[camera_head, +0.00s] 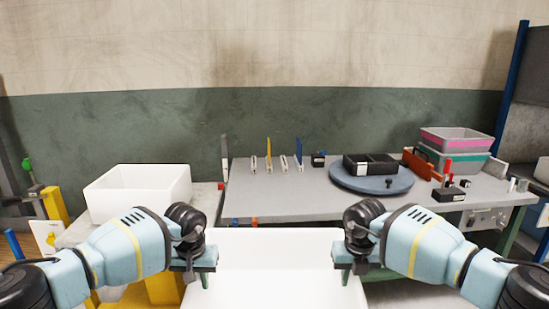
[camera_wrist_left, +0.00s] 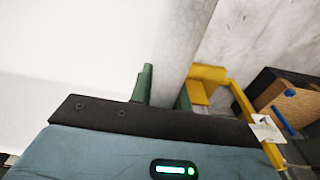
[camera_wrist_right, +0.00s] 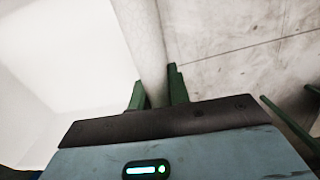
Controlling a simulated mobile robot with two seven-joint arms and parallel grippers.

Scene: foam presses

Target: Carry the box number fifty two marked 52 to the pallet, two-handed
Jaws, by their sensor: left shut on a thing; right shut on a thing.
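A large white open box (camera_head: 275,265) is held in front of me between my two arms, low in the head view. No number shows on it, so I cannot tell whether it is the one marked 52. My left gripper (camera_head: 205,278) is shut on its left wall, which also shows in the left wrist view (camera_wrist_left: 182,50). My right gripper (camera_head: 345,276) is shut on its right wall, which shows between the green fingers in the right wrist view (camera_wrist_right: 146,45). The box's lower part is cut off. I cannot make out the pallet.
Another white box (camera_head: 138,192) stands on a light surface at the left, near yellow parts (camera_head: 56,206). A grey workbench (camera_head: 290,200) ahead carries a round turntable (camera_head: 371,180) with a black tray, stacked pink and green bins (camera_head: 455,142) and small tools. Floor shows right of the held box.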

